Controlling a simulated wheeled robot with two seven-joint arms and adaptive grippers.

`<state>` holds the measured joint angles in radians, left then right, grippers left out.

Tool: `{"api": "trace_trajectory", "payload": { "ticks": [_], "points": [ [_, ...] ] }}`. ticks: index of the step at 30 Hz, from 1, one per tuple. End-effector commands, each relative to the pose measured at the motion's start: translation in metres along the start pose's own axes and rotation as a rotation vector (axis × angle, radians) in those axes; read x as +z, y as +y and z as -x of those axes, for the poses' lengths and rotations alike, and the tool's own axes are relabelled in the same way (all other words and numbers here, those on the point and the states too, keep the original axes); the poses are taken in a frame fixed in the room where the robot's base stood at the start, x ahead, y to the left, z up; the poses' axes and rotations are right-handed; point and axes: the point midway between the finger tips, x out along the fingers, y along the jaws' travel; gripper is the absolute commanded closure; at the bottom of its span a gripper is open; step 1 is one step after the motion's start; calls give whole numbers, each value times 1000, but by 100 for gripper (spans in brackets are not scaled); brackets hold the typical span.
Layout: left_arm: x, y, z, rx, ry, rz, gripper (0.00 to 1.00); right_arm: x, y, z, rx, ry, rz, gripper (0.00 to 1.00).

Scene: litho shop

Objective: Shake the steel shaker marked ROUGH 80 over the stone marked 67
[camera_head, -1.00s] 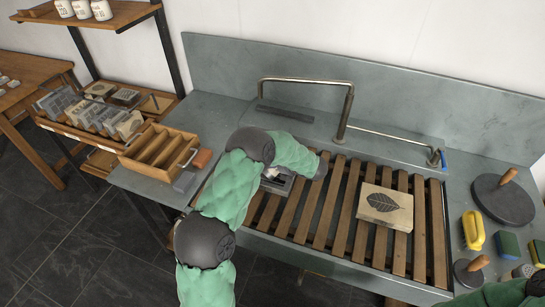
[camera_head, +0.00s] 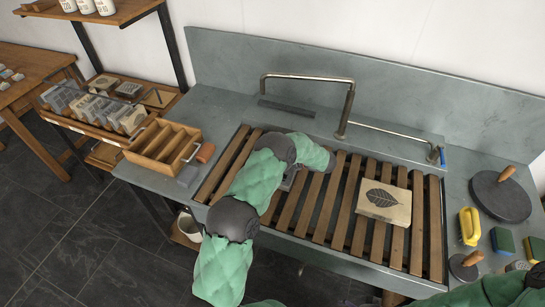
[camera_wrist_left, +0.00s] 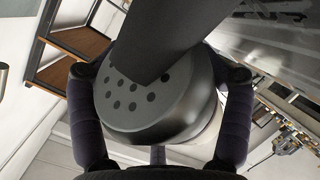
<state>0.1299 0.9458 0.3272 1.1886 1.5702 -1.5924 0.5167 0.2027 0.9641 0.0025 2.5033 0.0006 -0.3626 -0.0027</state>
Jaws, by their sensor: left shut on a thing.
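My left gripper (camera_wrist_left: 160,115) is shut around a dark round shaker (camera_wrist_left: 130,100) with several holes in its face, seen close up in the left wrist view. No ROUGH 80 marking shows. In the head view the left arm reaches over the slatted rack, and its hand and the shaker are mostly hidden. A grey stone (camera_head: 288,181) is mostly hidden under that arm. A pale stone with a dark leaf picture (camera_head: 384,203) lies on the slats to the right, apart from the arm. I can read no 67 on either stone. My right gripper is out of view.
Wooden slats (camera_head: 345,205) cover the sink under a bent metal tap (camera_head: 348,105). A wooden divided box (camera_head: 163,145) stands at the left.

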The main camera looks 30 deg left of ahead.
Motion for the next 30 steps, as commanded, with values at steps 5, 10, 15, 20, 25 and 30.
{"api": "trace_trajectory", "payload": {
  "ticks": [5, 10, 15, 20, 25, 30],
  "points": [
    [-3, 4, -10, -1, 0, 2, 57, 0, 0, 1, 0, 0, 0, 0],
    [-5, 6, -20, 0, 0, 2, 57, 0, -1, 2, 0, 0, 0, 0],
    [-7, 8, -29, -1, -1, 2, 57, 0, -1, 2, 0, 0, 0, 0],
    [-9, 11, -38, -1, 0, 3, 57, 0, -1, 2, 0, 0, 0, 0],
    [-11, 14, -47, 0, -1, 3, 57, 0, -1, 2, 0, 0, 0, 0],
    [-13, 16, -57, -1, -1, 3, 57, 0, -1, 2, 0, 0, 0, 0]
  ]
}}
